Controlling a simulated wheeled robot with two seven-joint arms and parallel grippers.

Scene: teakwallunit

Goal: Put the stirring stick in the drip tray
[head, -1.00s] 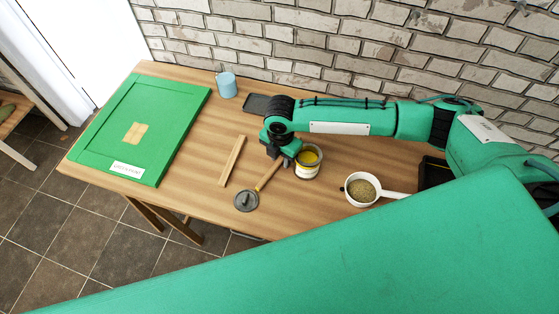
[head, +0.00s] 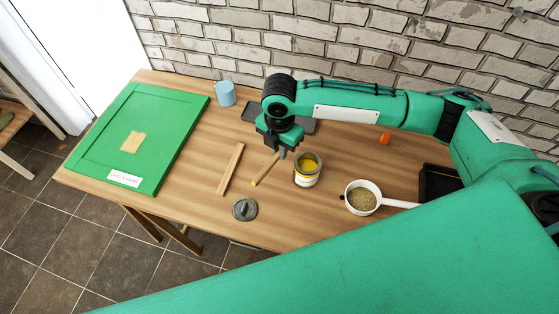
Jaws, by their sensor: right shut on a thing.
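The stirring stick (head: 265,170) is thin and wooden with a yellow end that points down and left. My right gripper (head: 284,152) is shut on its upper end. The stick is tilted just left of the yellow paint tin, and its lower end looks clear of the lid. A dark grey shallow tray (head: 249,112), which looks like the drip tray, lies at the back of the table, partly hidden behind my right gripper and wrist. My left gripper is not in view.
An open tin of yellow paint (head: 307,170) stands right beside the gripper. A flat wooden strip (head: 231,168), a grey lid (head: 244,209), a blue mug (head: 225,94), a green panel (head: 165,125), a white pan (head: 361,197), a black tray (head: 436,183) and an orange object (head: 385,139) are around.

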